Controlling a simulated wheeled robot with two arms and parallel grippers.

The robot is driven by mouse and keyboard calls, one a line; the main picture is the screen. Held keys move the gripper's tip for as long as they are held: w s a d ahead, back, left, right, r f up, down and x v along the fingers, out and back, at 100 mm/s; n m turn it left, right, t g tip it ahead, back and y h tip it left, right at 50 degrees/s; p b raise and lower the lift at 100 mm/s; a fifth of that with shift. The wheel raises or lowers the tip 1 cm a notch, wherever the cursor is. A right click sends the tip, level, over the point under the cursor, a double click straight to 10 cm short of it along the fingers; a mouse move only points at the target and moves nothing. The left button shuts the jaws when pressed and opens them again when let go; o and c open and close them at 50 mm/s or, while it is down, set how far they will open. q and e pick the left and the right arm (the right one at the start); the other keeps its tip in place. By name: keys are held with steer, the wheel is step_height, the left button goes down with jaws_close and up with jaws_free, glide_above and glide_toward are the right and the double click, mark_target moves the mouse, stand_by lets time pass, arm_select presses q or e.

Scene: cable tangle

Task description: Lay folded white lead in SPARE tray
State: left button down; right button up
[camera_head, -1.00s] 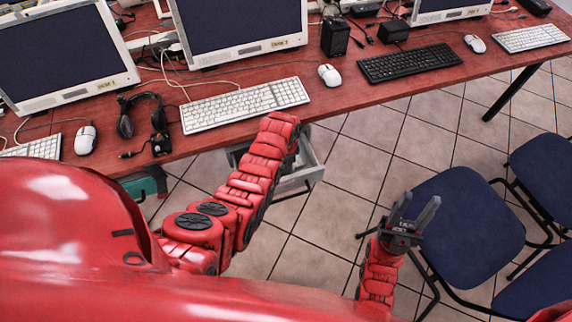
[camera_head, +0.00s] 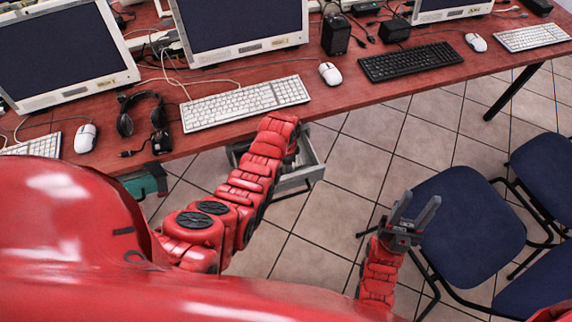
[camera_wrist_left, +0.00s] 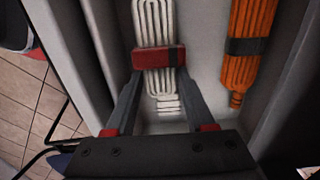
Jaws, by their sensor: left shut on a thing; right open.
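The folded white lead (camera_wrist_left: 153,20), with a red and dark band around it, is between the fingers of my left gripper (camera_wrist_left: 159,84), which is shut on it in the left wrist view. The lead is within the walls of a grey tray (camera_wrist_left: 205,70); I cannot tell whether it touches the floor. In the head view the grey tray (camera_head: 313,172) sticks out below the desk edge, partly hidden by my left arm, which also hides the left gripper. No SPARE label is readable. My right gripper (camera_head: 414,212) is open and empty, over a blue chair.
A folded orange lead (camera_wrist_left: 250,22) with a black band lies in the tray, right of the white one. The red desk (camera_head: 340,108) above holds monitors, keyboards, mice and a headset (camera_head: 126,122). Blue chairs (camera_head: 470,215) stand at the right. Tiled floor is clear between.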

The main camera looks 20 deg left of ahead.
arm_select(q)
steer(key=shift+f, duration=0.15)
steer(key=shift+c, duration=0.9)
jaws_free()
step_height(320, 180, up, 9)
steer(key=p, duration=0.5)
steer(key=shift+p, duration=0.35)
